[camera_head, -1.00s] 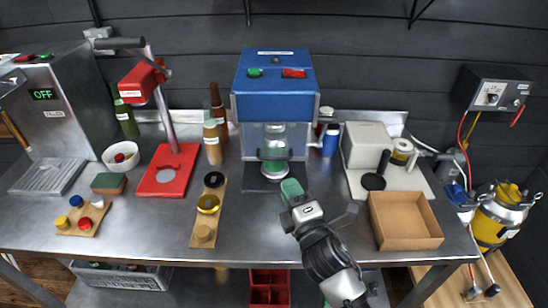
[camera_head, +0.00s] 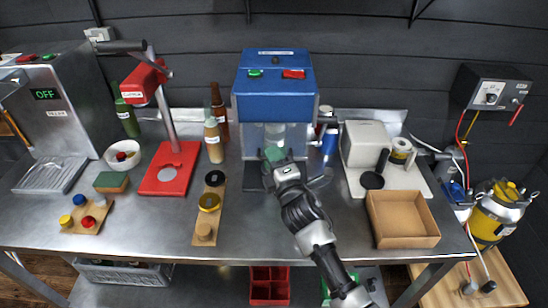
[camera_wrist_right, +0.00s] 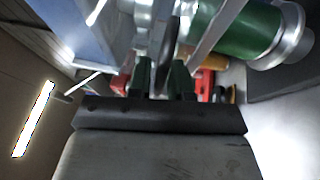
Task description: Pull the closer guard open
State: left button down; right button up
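The closer (camera_head: 275,78) is the blue machine at the back middle of the bench, with a green and a red button on top. Its clear guard (camera_head: 268,132) covers the opening below the blue housing and looks closed. My right gripper (camera_head: 274,160) is at the lower front of the guard and hides part of it. In the right wrist view two dark green fingers (camera_wrist_right: 162,80) stand a little apart with a grey bar between them. I cannot tell whether they grip it. A green cylinder with silver ends (camera_wrist_right: 240,30) shows beyond. My left gripper is not in view.
A wooden strip with round pieces (camera_head: 202,222) lies in front. On the right are a pale machine (camera_head: 362,145) and an open cardboard box (camera_head: 402,215).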

grip_shut()
notch_tip(320, 180, up, 11)
jog(key=p, duration=0.8)
jog(key=shift+r+p, duration=0.1)
jog(key=shift+p, duration=0.25)
jog(key=shift+o, duration=0.2)
grip_release()
